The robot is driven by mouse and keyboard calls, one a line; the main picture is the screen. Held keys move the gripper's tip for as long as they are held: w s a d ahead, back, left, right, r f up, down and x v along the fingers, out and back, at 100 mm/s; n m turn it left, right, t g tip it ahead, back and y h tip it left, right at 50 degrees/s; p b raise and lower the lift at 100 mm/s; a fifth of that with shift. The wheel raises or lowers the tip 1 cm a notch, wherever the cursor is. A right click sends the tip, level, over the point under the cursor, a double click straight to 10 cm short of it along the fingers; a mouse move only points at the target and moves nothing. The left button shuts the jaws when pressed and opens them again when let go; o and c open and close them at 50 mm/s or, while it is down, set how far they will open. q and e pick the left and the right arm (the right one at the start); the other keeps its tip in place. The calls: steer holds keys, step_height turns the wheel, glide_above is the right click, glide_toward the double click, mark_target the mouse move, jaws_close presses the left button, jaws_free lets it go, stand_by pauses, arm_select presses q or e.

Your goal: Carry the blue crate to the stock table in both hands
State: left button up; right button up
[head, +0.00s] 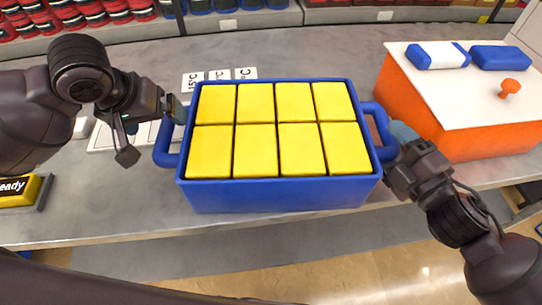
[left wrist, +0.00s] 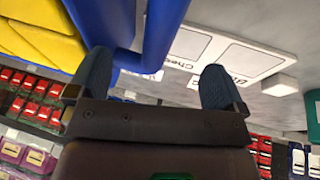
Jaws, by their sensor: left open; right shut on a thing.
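The blue crate (head: 280,197) stands on the grey table in the middle of the head view, filled with several yellow blocks (head: 256,150). It has a loop handle at each end. My left gripper (head: 176,108) is by the left handle (head: 168,146); in the left wrist view its two fingers (left wrist: 158,88) are spread wide, with the blue handle (left wrist: 162,35) close to one finger and not clamped. My right gripper (head: 394,140) is shut on the right handle (head: 381,128); its fingertips are partly hidden there.
An orange box (head: 440,115) with a white top, carrying blue-and-white items and an orange knob (head: 509,87), stands right of the crate. White label cards (head: 220,75) lie behind it. A yellow "ready" sign (head: 20,190) is at the left. Red and blue goods line the back shelf.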

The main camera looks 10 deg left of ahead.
arm_select(q)
steer(key=v, duration=0.9)
steer(key=shift+r, duration=0.4)
arm_select(e)
steer(key=shift+r, duration=0.15)
arm_select(q)
steer(key=shift+s, duration=0.15)
arm_select(e)
steer(key=o, duration=0.5)
steer(key=shift+s+d, duration=0.25)
steer(key=shift+s, duration=0.15)
steer(key=v, duration=1.1)
steer(key=shift+f, duration=0.2)
steer(key=shift+s, duration=0.1)
